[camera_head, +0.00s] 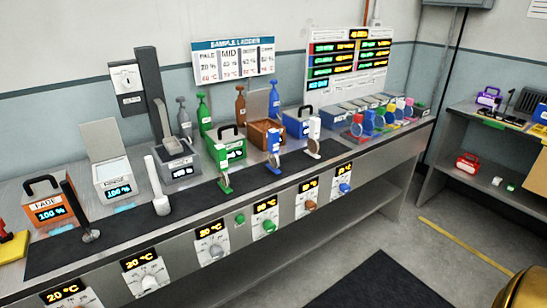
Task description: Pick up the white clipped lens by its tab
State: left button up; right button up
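I cannot tell for sure which thing is the white clipped lens. A white upright piece (314,128) stands at the right end of the dark strip on the counter, with a small brown round part at its foot. A white rod with a thick rounded foot (160,204) leans near the left middle of the strip. A row of small round coloured pieces (368,120), red, blue, green and yellow, stands at the counter's right end; no clearly white one can be made out there. Neither of my grippers shows in this view.
The dark strip (120,228) runs along the counter front, holding a black rod (78,210), a green piece (224,168) and a blue piece (273,150). Behind are an orange box (48,214), a white box (115,180) and a green box (229,151). Floor in front is open.

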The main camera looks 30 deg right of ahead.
aim_at(313, 145)
jog(key=z, duration=1.4)
jog(key=i+l+u, duration=0.2)
jog(key=i+l, duration=0.2)
